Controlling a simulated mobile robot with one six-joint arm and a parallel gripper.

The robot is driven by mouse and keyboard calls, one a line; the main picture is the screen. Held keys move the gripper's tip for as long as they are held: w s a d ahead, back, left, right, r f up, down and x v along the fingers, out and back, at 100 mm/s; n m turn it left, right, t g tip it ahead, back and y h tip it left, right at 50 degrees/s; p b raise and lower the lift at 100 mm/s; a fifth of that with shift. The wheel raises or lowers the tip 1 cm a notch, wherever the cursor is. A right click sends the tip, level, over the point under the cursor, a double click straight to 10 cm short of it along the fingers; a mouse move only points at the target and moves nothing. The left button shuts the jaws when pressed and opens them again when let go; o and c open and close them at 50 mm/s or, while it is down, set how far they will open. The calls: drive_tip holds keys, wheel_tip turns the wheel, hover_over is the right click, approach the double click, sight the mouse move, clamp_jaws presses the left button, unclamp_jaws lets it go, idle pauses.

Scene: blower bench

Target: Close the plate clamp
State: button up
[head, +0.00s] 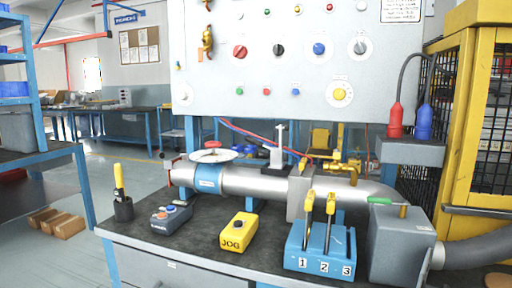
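A silver pipe (250,181) runs across the bench. A grey plate holder (299,196) sits around the pipe right of its middle, with a small yellow part (303,165) at its top. This may be the plate clamp; I cannot tell whether it is open or closed. Behind the pipe, a light upright lever (280,134) stands on a dark mount (277,156); whether it belongs to a clamp is unclear. A blue rack (318,250) marked 1, 2, 3 holds yellow-handled plates (331,204) in front, partly hiding the holder. My gripper is not in view.
A yellow JOG box (239,232), a grey button box (171,219) and a black cup (123,210) stand on the bench (205,252). A control panel (300,75) rises behind.

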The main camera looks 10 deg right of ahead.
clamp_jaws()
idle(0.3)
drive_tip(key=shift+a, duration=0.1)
